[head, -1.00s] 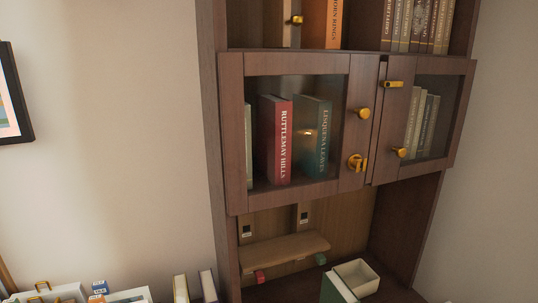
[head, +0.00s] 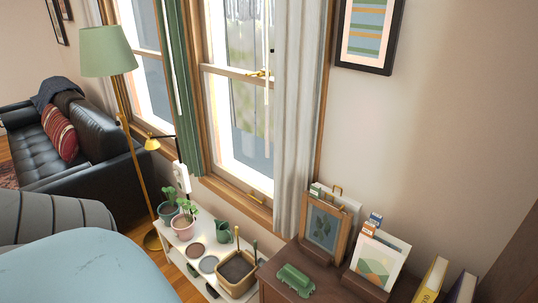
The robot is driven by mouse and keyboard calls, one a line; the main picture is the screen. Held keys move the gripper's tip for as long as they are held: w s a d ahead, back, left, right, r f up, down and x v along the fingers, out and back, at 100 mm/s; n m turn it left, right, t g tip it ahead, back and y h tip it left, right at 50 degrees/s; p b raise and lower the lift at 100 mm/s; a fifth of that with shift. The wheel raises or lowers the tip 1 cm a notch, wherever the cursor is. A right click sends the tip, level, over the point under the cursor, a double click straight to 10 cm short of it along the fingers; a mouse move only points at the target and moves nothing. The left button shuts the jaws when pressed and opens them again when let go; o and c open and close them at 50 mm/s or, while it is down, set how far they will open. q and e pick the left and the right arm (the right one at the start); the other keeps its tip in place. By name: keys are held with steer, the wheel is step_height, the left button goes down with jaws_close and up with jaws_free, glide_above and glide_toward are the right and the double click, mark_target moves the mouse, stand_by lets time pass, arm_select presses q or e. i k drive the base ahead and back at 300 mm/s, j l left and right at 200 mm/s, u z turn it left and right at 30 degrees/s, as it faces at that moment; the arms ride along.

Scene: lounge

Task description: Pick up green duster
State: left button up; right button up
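A small green object (head: 295,281) lies on the dark wooden cabinet top (head: 272,291) at the bottom centre. It is blocky with a ridged top. It may be the green duster, but it is too small to tell for sure. Nothing is touching it from above. Neither of my grippers is in view.
A low white shelf (head: 185,246) with potted plants and a basket (head: 237,272) is to the left. A pale blue rounded surface (head: 85,272) fills the bottom left.

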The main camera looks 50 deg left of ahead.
mark_target(298, 280)
steer(key=u, duration=1.3)
steer(key=z, duration=2)
steer(key=u, duration=1.95)
